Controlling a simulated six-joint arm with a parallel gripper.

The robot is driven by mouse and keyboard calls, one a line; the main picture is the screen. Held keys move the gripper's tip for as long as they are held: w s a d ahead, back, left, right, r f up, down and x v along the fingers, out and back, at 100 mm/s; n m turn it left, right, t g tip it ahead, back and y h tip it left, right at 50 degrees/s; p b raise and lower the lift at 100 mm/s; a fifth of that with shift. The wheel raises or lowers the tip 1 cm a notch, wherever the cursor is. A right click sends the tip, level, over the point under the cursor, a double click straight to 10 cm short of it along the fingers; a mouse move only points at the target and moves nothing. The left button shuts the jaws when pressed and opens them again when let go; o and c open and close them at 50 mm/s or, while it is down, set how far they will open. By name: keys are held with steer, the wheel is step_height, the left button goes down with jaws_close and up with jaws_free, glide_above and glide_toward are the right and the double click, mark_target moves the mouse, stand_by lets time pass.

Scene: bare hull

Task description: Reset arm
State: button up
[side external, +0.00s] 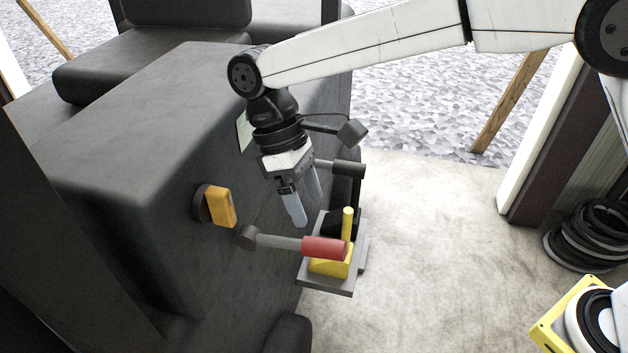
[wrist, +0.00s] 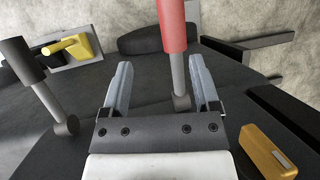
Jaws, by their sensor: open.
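My gripper (side external: 306,208) points down beside the dark hull, its two blue-grey fingers apart and nothing held between them. In the wrist view my gripper (wrist: 161,66) shows both fingers spread. A lever with a red handle (side external: 324,248) sticks out from the hull just below and in front of the fingertips. In the wrist view the red handle (wrist: 173,25) and its grey rod appear between the fingers, nearer the right one. I cannot tell their distance in depth, and I see no clear contact.
A yellow-orange knob (side external: 221,207) sits on the hull (side external: 130,150) left of the red lever. A dark-handled lever (side external: 349,169) is behind the gripper. A yellow lever (side external: 347,225) stands on a grey plate (side external: 326,287). Black coiled rings (side external: 590,238) lie at right. The concrete floor between is clear.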

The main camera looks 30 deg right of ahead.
steer(key=d+f+m+t+y, duration=0.1)
steer(key=d+f+m+t, duration=0.15)
steer(key=d, duration=0.55)
steer(key=d+f+m+t+y, duration=0.1)
steer(key=d+f+m, duration=0.15)
steer(key=d, duration=0.65)
steer(key=s+d+f+m+t, duration=0.3)
steer(key=s+d, duration=0.5)
steer(key=d, duration=0.3)
steer(key=shift+d+f+m+t+h, duration=0.3)
steer(key=shift+f+t, duration=0.05)
steer(key=shift+f, duration=0.45)
steer(key=shift+w, duration=0.1)
